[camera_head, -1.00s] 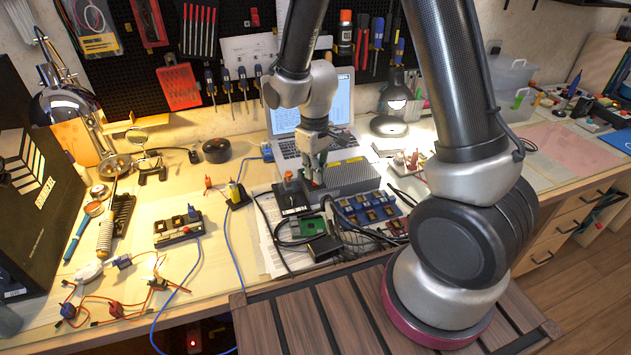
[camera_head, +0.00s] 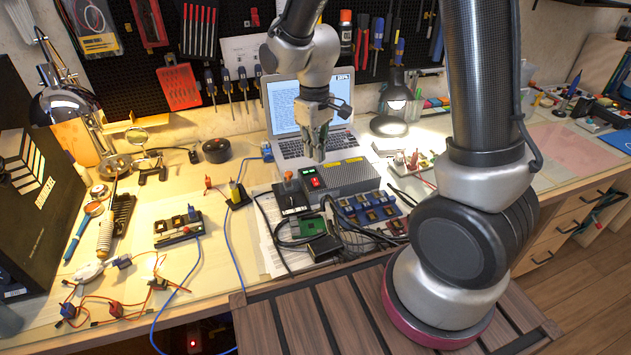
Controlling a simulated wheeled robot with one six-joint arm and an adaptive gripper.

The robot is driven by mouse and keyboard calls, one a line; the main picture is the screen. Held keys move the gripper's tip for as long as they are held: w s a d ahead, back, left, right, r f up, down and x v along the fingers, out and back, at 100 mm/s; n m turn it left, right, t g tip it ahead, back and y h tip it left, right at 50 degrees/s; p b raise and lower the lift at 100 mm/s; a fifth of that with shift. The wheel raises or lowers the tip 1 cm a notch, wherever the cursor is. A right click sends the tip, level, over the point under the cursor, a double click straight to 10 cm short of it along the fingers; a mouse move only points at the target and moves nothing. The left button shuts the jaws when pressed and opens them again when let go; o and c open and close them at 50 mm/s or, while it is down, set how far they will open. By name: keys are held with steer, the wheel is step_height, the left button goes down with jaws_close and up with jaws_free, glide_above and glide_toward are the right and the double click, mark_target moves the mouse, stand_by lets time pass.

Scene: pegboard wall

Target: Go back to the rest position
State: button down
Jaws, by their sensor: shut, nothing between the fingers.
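My gripper (camera_head: 318,145) is shut and empty. It points down and hangs above the grey power box (camera_head: 350,176), in front of the laptop (camera_head: 305,100). The fingertips look apart from the box. The box has a red and a green switch (camera_head: 312,179) at its left end, and these are in plain view. Next to it stands a dark block with an orange knob (camera_head: 289,183). My arm hides part of the pegboard and part of the bench on the right.
A black lamp (camera_head: 391,105) stands right of the laptop. A chrome lamp (camera_head: 68,105) stands at the left. Blue component trays (camera_head: 368,210), a green board (camera_head: 312,228) and loose black cables (camera_head: 290,243) lie in front of the power box. The pegboard (camera_head: 235,40) with tools rises behind.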

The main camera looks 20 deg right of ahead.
steer(key=s+d+r+m+t, duration=0.2)
steer(key=s+d+r+m, duration=0.1)
steer(key=s+d+r, duration=0.4)
steer(key=s+d+r+m+t, duration=0.2)
steer(key=s+d+r, duration=0.6)
steer(key=s+r, duration=0.4)
steer(key=shift+m, duration=0.5)
steer(key=shift+r, duration=0.1)
